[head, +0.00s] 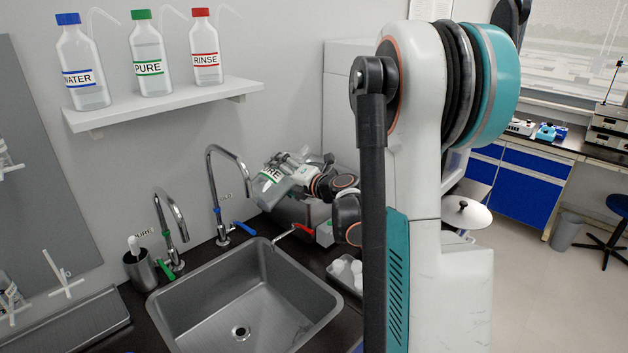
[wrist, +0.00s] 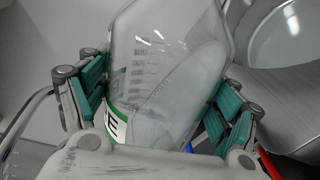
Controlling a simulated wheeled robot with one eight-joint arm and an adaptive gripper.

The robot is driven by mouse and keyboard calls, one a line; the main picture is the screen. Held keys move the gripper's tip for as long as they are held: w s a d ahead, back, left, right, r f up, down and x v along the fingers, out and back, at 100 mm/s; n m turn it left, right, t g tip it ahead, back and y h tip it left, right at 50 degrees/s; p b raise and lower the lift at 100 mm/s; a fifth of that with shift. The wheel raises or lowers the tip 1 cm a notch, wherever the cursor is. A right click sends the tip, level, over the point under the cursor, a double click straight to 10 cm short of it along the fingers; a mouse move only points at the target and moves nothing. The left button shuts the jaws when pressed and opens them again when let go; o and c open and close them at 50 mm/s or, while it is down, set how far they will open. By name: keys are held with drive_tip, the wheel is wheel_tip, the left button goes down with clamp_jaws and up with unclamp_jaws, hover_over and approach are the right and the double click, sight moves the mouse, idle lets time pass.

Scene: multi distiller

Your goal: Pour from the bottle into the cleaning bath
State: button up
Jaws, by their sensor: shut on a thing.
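My gripper (head: 284,181) is shut on a clear plastic bottle (head: 262,193) with a green-edged label ending in "RE". The bottle is tilted, held above the counter behind the sink's right corner. In the wrist view the bottle (wrist: 165,75) sits between the teal finger pads of my gripper (wrist: 160,100); its mouth is not clearly visible. A steel vessel (wrist: 285,95) shows at the right of the wrist view. I cannot tell whether liquid is flowing.
A sink (head: 240,305) lies in front, with a green-handled tap (head: 172,228) and a blue-handled tap (head: 228,195) behind it. A red lever (head: 303,229) is near its right corner. A small tray (head: 345,274) stands right. A shelf (head: 165,108) holds several labelled bottles.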

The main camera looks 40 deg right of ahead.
sight(289, 155)
drive_tip(key=shift+r+n, duration=0.4)
drive_tip(key=shift+r, duration=0.1)
drive_tip(key=shift+d+f+n+h+b, duration=0.25)
drive_tip(key=shift+d+n+h+b, duration=0.2)
drive_tip(key=shift+n, duration=0.25)
drive_tip(key=shift+w+d+n, duration=0.15)
drive_tip(key=shift+d+n, duration=0.2)
drive_tip(key=shift+n, duration=0.25)
drive_tip(key=shift+d+r+n+t+h, duration=0.2)
drive_tip(key=shift+r+n+h, duration=0.05)
drive_tip(key=shift+r+n, duration=0.3)
drive_tip(key=shift+d+r+n+t+h, duration=0.2)
drive_tip(key=shift+r+n, duration=0.25)
drive_tip(key=shift+r, duration=0.05)
wheel_tip(289, 155, up, 3)
drive_tip(key=shift+a+r+n+t+p, duration=0.1)
drive_tip(key=shift+n+t+p, duration=0.2)
drive_tip(key=shift+n+p, duration=0.65)
drive_tip(key=shift+n+b, duration=0.3)
drive_tip(key=shift+n, duration=0.25)
drive_tip(key=shift+w+f+n+h+b, duration=0.1)
drive_tip(key=shift+f+n+h+b, duration=0.2)
drive_tip(key=shift+f+n+b, duration=0.45)
drive_tip(key=shift+d+n+t+b, duration=0.25)
drive_tip(key=shift+n+t+b, duration=0.25)
drive_tip(key=shift+n, duration=0.45)
drive_tip(key=shift+r, duration=0.1)
